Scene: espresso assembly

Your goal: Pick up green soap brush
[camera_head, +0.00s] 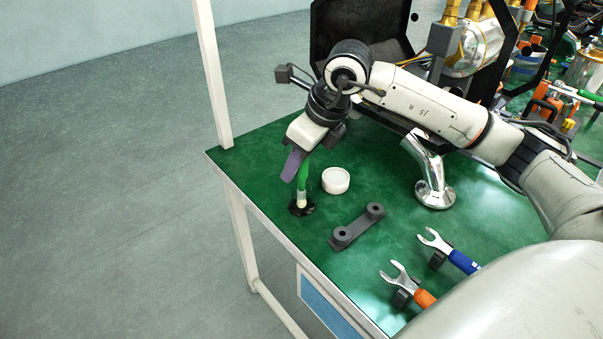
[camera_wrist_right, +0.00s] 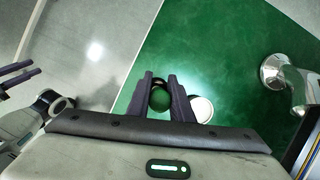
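The green soap brush (camera_head: 302,176) stands upright with its pale lower end in a black round holder (camera_head: 306,211) near the table's left edge. My right gripper (camera_head: 291,165) points down at the top of the brush, and a purple-grey finger covers part of it. In the right wrist view the brush's round green end (camera_wrist_right: 160,99) lies between the two fingers of my right gripper (camera_wrist_right: 161,80). Whether the fingers press on it is not clear. At the left edge of that view are two dark fingers, seemingly my left gripper (camera_wrist_right: 15,78), with nothing visible between them.
A white round cup (camera_head: 336,180) stands right of the brush, close to the right finger in the wrist view. A dark two-post stand (camera_head: 357,226), fork-ended tools with blue (camera_head: 464,262) and orange handles (camera_head: 424,298), and a chrome pipe (camera_head: 434,185) stand on the green table.

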